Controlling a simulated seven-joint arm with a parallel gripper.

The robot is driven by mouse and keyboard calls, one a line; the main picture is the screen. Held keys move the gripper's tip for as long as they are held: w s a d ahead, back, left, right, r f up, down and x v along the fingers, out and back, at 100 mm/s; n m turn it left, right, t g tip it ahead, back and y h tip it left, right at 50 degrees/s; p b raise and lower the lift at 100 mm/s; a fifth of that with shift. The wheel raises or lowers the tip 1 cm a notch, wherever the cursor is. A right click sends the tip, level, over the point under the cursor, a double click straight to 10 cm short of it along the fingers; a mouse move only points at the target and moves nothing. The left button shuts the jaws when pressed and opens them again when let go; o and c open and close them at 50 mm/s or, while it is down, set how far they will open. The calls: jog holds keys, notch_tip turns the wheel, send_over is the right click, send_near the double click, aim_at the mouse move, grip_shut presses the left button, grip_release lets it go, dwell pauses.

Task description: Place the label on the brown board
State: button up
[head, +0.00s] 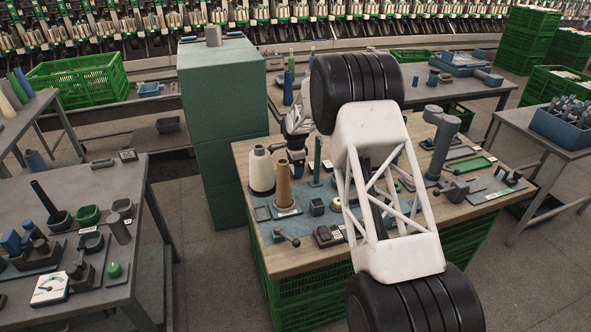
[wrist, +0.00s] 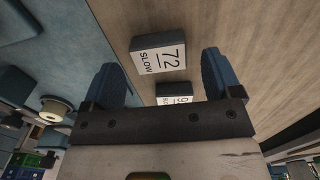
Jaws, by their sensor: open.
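In the wrist view, a dark block with a white face reading "72 SLOW" (wrist: 158,58) lies on a brown wood surface (wrist: 255,60). A second, similar block with a white face (wrist: 174,91) lies nearer my gripper, partly hidden by its crossbar. My gripper (wrist: 160,62) is open, its two blue fingers on either side of the "72 SLOW" block, with nothing held. I cannot tell how high the fingers are above the wood. In the head view, I cannot tell a separate brown board from the wooden tabletop (head: 475,212), and my arm hides part of it.
A blue mat (wrist: 60,40) lies left of the blocks in the wrist view. On the head-view bench stand a white cone (head: 261,172), a brown cone (head: 284,188) and a grey post (head: 441,145). A green cabinet (head: 222,110) stands behind left.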

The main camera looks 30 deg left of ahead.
notch_tip(320, 180, up, 10)
dwell(0.5)
jog(key=shift+r, duration=0.1)
dwell(0.4)
